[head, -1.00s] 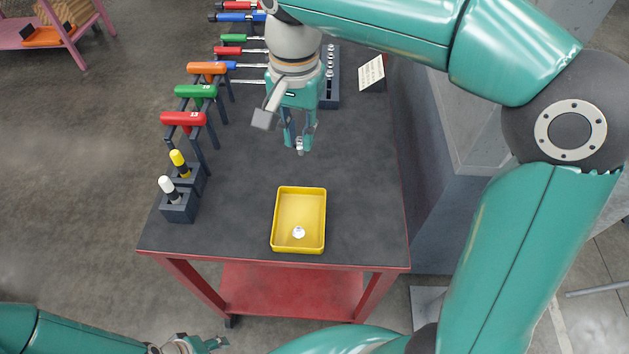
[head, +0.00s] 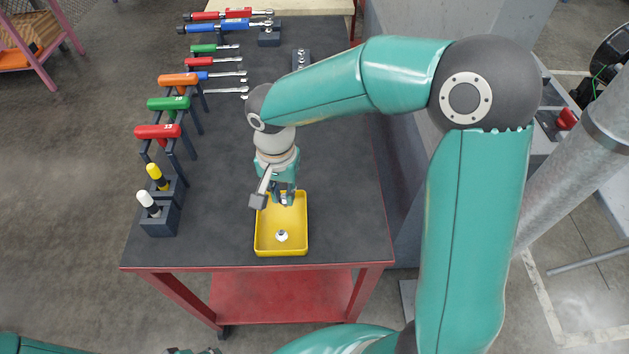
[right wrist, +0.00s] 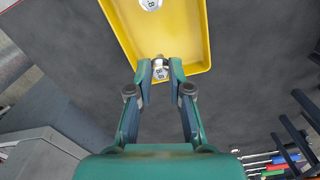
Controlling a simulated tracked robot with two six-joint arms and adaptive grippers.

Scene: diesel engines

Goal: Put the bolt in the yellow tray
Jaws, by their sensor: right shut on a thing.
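The yellow tray (head: 260,243) lies near the front edge of the workbench; its rim (right wrist: 196,70) also shows in the right wrist view. My right gripper (head: 284,200) is shut on a silver bolt (right wrist: 160,73), whose marked hex head faces the wrist camera. In the head view it is over the far end of the tray, and the bolt (head: 283,201) is small and partly covered by the fingers. A second silver hex-headed piece (head: 282,236) lies in the tray's near part. Only tips of my left gripper (head: 192,351) show at the bottom edge, too little to judge.
A holder with a white-handled tool (head: 149,204) and a yellow-handled tool (head: 157,177) stands left of the tray. T-handled tools (head: 158,131) and wrenches line the bench's left side. The bench right of the tray is clear.

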